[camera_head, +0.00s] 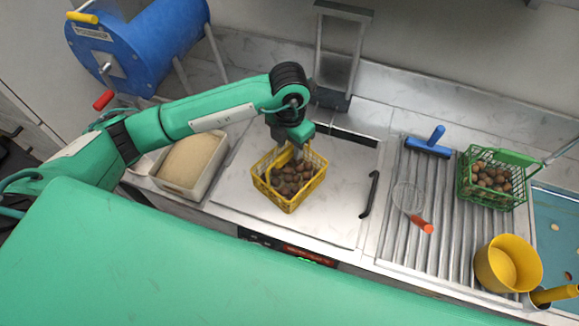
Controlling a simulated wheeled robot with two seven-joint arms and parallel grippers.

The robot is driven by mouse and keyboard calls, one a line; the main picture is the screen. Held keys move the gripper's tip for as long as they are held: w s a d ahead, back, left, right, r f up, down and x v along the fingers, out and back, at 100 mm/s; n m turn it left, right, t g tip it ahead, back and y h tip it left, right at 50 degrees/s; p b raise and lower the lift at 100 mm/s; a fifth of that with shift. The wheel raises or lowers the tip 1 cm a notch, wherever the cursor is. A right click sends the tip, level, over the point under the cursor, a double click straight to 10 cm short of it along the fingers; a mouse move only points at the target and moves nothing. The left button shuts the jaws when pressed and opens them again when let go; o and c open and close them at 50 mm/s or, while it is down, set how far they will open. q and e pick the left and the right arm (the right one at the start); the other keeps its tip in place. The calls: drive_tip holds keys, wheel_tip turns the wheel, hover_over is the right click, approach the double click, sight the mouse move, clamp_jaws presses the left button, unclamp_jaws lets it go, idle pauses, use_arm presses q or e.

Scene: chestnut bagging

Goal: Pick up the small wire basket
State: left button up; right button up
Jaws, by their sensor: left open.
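A small yellow basket (290,204) with open mesh sides stands upright on the flat metal worktop left of centre, with brown chestnuts (287,180) in it. My left gripper (298,153) is over the basket's back rim, pointing down. It is open; its fingertips are partly hidden by the hand, and I cannot tell whether they touch the rim. A green wire basket (490,199), also holding chestnuts, stands on the right with its handle up. My right gripper is not in view.
A bin of tan grains (163,181) is left of the yellow basket. A black handle (370,194) is on its right. A wire skimmer (408,197), blue scraper (429,146) and yellow pot (508,262) lie farther right. A blue drum (140,45) stands back left.

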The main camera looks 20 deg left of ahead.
use_arm(q)
drive_tip(key=shift+f, duration=0.55)
drive_tip(key=shift+s+f, duration=0.1)
drive_tip(key=shift+f, duration=0.4)
clamp_jaws()
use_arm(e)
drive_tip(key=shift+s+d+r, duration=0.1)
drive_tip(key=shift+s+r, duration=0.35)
use_arm(q)
drive_tip(key=shift+r, duration=0.15)
